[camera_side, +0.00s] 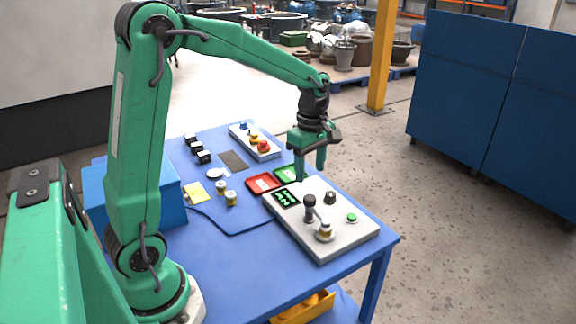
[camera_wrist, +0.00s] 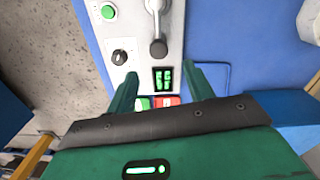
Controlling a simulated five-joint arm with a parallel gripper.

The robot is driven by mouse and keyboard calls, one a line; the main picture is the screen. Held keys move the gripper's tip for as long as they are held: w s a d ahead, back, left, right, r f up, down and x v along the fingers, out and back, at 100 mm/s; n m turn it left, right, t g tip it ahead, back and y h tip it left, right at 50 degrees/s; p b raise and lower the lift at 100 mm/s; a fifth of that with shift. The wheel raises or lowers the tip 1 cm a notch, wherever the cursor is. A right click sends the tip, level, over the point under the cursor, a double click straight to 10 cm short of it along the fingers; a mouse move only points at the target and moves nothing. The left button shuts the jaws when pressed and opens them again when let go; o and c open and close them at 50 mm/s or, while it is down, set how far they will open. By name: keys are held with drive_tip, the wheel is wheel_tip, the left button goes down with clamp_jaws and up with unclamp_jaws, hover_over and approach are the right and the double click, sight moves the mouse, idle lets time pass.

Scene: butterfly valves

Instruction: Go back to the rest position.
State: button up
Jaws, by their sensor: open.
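My gripper (camera_side: 309,160) is open and empty, pointing down above the green tray (camera_side: 287,174) at the back edge of the grey control panel (camera_side: 326,247). Its two green fingers (camera_wrist: 163,88) stand apart in the wrist view, with the panel's lit display (camera_wrist: 162,78) between and beyond them. The green and red trays show partly behind the gripper body in the wrist view. My arm reaches out over the blue table (camera_side: 245,262).
Space above is clear.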

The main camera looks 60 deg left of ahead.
drive_tip(key=s+d+r+m+t, duration=0.2)
drive_tip(key=s+d+r+m, duration=0.1)
drive_tip(key=s+m, duration=0.6)
drive_tip(key=s+d+r+m+t, duration=0.3)
drive_tip(key=s+r+m, duration=0.1)
drive_tip(key=s+m, duration=0.5)
drive_tip(key=shift+s+d+r+m, duration=0.15)
drive_tip(key=shift+d+r+m, duration=0.15)
drive_tip(key=shift+m, duration=0.7)
drive_tip(key=shift+c, duration=0.2)
